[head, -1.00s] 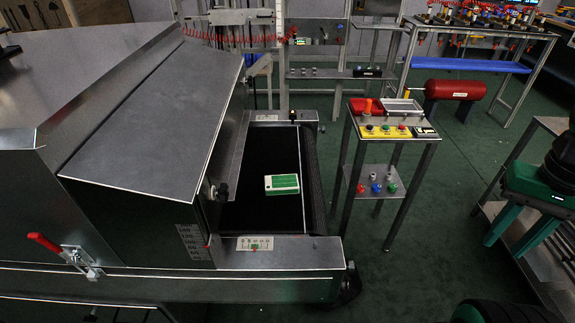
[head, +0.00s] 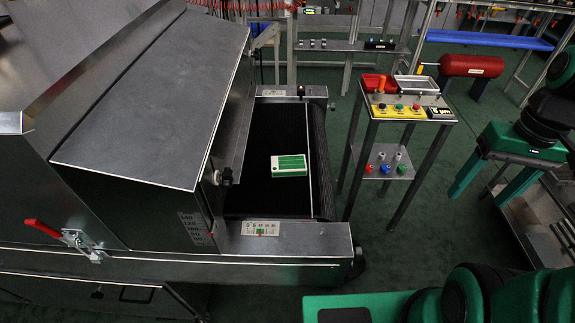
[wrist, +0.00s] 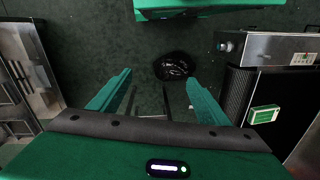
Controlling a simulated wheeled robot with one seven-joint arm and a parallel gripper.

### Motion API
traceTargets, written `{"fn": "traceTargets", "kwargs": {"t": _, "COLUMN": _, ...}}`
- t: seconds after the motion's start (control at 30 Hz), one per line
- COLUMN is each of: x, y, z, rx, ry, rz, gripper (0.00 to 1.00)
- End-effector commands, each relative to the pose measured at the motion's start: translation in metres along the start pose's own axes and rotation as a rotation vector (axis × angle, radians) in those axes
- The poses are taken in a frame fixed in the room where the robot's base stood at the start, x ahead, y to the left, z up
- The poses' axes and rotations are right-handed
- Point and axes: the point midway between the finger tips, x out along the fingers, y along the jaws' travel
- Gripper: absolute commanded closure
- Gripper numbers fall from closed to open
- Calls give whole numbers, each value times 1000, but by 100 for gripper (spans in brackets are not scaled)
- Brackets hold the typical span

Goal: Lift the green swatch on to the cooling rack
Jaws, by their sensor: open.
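The green swatch (head: 288,165), a flat green block with a white edge, lies on the black dryer belt (head: 270,195) just outside the metal hood. It also shows at the right of the wrist view (wrist: 264,115). My gripper (head: 477,198) is open and empty, right of the belt and apart from the swatch. In the wrist view its two green fingers (wrist: 158,76) are spread over dark green floor. A metal stand with slats (head: 545,225) is partly hidden behind my arm at the right; I cannot tell if it is the cooling rack.
The metal dryer hood (head: 155,95) stands over the belt's left side. A control stand (head: 408,108) with buttons and a red tray rises between belt and gripper. A red cylinder (head: 470,66) is behind.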

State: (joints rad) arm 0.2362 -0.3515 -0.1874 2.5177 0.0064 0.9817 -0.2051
Motion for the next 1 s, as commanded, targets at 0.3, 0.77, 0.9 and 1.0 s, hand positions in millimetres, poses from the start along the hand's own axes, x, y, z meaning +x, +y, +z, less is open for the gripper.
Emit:
{"fn": "traceTargets", "kwargs": {"t": 0.3, "x": 50, "y": -75, "z": -84, "rx": -617, "ry": 8, "rz": -198, "gripper": 30}}
{"fn": "traceTargets", "kwargs": {"t": 0.77, "x": 118, "y": -210, "z": -149, "rx": -1332, "ry": 277, "rz": -664, "gripper": 30}}
{"fn": "traceTargets", "kwargs": {"t": 0.9, "x": 128, "y": -247, "z": -160, "rx": -1474, "ry": 436, "rz": -812, "gripper": 30}}
{"fn": "traceTargets", "kwargs": {"t": 1.0, "x": 132, "y": -267, "z": -165, "rx": -1540, "ry": 554, "rz": -897, "gripper": 30}}
